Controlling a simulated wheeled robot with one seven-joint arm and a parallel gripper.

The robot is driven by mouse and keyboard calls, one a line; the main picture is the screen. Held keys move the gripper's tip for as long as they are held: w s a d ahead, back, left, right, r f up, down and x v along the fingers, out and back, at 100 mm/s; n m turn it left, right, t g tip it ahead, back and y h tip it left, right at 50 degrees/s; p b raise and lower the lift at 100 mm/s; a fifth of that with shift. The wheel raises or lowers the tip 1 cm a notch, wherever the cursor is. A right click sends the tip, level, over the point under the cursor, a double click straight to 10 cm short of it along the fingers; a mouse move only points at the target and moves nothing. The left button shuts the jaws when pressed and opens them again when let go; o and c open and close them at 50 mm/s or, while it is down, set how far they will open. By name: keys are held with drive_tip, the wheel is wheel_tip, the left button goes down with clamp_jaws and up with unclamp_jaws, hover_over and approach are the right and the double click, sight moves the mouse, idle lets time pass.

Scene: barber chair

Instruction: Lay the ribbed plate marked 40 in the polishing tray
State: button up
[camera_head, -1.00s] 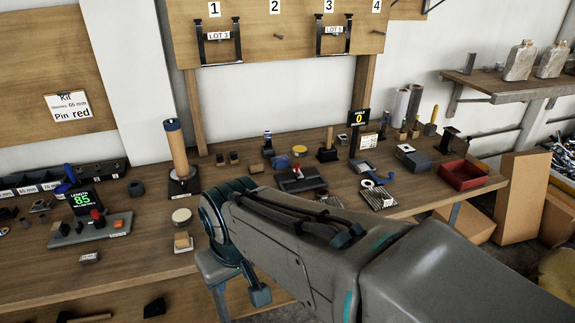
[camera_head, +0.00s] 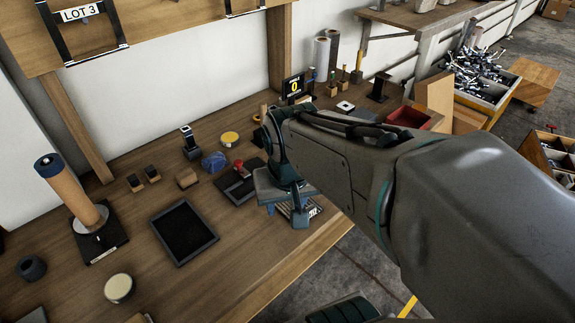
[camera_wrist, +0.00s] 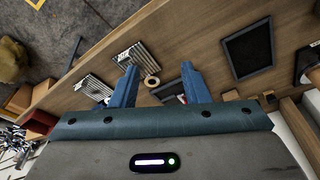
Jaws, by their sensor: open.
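Two ribbed metal plates, a nearer-to-centre one (camera_wrist: 133,60) and a farther one (camera_wrist: 95,88), lie near the bench edge in the wrist view. I cannot read which is marked 40. In the head view a ribbed plate (camera_head: 314,211) shows partly behind my gripper (camera_head: 284,205). A flat black tray (camera_head: 183,232), perhaps the polishing tray, lies empty on the bench. It also shows in the wrist view (camera_wrist: 247,50), right of my fingers.
A pale ring (camera_wrist: 152,81) lies near the plates. A dark stand with a red knob (camera_head: 239,178), a blue item (camera_head: 214,161) and a yellow-topped tin (camera_head: 229,139) stand behind the tray. A round tin (camera_head: 119,288) and wooden cylinder (camera_head: 70,190) stand left. A red bin (camera_head: 408,117) is right.

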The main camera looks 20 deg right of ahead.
drive_tip(key=w+d+f+m+g, duration=0.2)
drive_tip(key=w+d+m, duration=0.3)
drive_tip(key=w+m, duration=0.1)
drive_tip(key=m+p, duration=0.1)
drive_tip(key=m, duration=0.6)
hover_over(309, 209)
wheel_tip(309, 209, down, 4)
drive_tip(key=shift+g, duration=0.3)
drive_tip(key=f, duration=0.7)
drive_tip(key=shift+w+d+f, duration=0.1)
drive_tip(key=shift+w+f, duration=0.1)
drive_tip(key=shift+f, duration=0.05)
drive_tip(key=shift+s+f, duration=0.15)
drive_tip(key=shift+f, duration=1.25)
drive_tip(key=shift+s+f, duration=0.1)
drive_tip(key=shift+f, duration=1.25)
clamp_jaws()
